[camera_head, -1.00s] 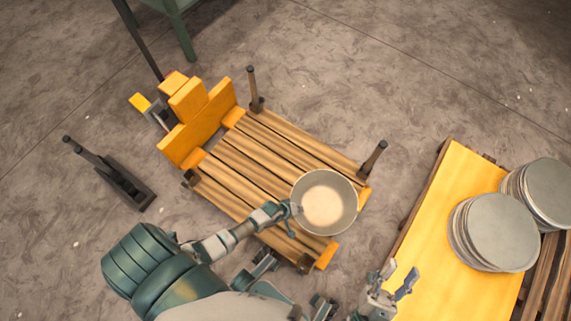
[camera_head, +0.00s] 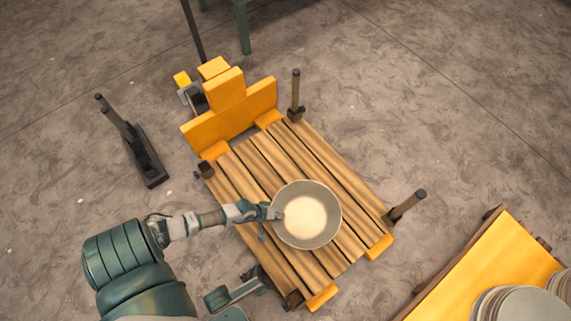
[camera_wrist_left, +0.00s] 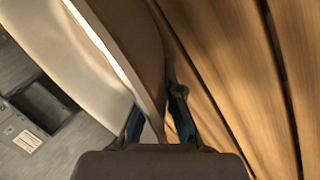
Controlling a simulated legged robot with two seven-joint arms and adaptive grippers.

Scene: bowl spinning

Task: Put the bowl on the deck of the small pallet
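The round grey metal bowl (camera_head: 306,214), pale inside, shows over the slatted wooden deck of the small pallet (camera_head: 262,160), towards its front right part. My left gripper (camera_head: 273,212) is at the bowl's left rim. In the left wrist view the bowl's wall (camera_wrist_left: 92,70) runs down between the two fingers of the left gripper (camera_wrist_left: 156,115), which are closed on it. The deck planks (camera_wrist_left: 225,70) fill the right of that view. I cannot tell whether the bowl's base touches the planks.
Upright posts (camera_head: 296,92) (camera_head: 408,204) stand at the pallet's corners, and yellow blocks (camera_head: 230,115) at its far left end. A yellow-topped platform (camera_head: 490,275) with stacked grey discs (camera_head: 520,305) is at the lower right. A dark stand (camera_head: 146,160) is on the floor at left.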

